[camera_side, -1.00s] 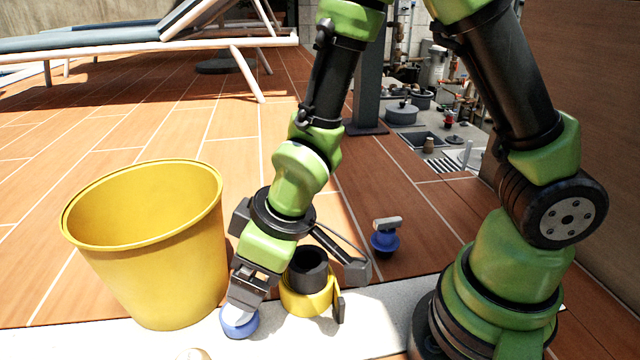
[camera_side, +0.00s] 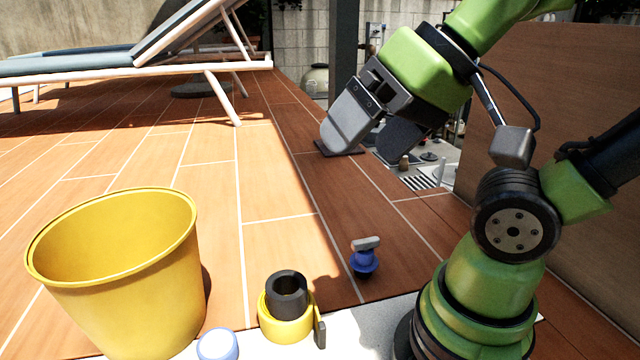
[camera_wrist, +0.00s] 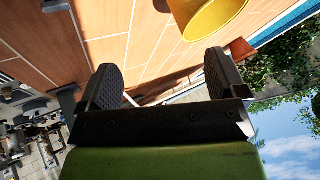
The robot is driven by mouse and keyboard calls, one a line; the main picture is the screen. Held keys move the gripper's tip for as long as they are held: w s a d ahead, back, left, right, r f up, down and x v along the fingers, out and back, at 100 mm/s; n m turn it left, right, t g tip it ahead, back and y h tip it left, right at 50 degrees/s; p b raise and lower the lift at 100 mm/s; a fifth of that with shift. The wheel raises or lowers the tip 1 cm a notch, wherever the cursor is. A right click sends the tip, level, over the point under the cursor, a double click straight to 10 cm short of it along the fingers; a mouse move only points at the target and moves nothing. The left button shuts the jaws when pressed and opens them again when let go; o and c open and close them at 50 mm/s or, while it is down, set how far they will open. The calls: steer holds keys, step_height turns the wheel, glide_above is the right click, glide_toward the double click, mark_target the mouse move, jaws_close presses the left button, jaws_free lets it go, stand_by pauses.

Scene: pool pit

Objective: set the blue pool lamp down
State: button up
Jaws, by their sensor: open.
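The blue pool lamp (camera_side: 218,344), a pale round face with a blue rim, rests on the light stone strip at the bottom of the side view. The picture's lower edge is close to it. My gripper (camera_side: 368,142) is raised well above the deck, up and to the right of the lamp and far from it. In the wrist view my gripper (camera_wrist: 160,78) has its two dark fingers wide apart with nothing between them. The lamp does not show in the wrist view.
A yellow bucket (camera_side: 120,290) stands left of the lamp. A black-and-yellow ring-shaped item (camera_side: 286,315) sits to its right. A blue piece with a grey handle (camera_side: 365,256) stands farther right. A lounger (camera_side: 110,62) is at the back left. Open tile deck lies between.

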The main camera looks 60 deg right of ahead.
steer(key=shift+w, duration=0.1)
stand_by(0.3)
steer(key=n+g+h, duration=0.1)
steer(key=n+g, duration=0.5)
steer(key=n, duration=0.2)
glide_above(217, 343)
steer(key=f, duration=2.3)
steer(key=shift+s+d+f, duration=0.1)
steer(key=shift+s+d, duration=0.3)
steer(key=shift+w+f+n, duration=0.15)
steer(key=shift+f+n, duration=0.15)
steer(key=shift+f, duration=0.35)
steer(key=f, duration=0.4)
steer(key=a+f, duration=0.1)
steer(key=f, duration=0.1)
steer(key=shift+w+f, duration=0.3)
steer(key=c, duration=1.1)
steer(key=shift+r, duration=0.1)
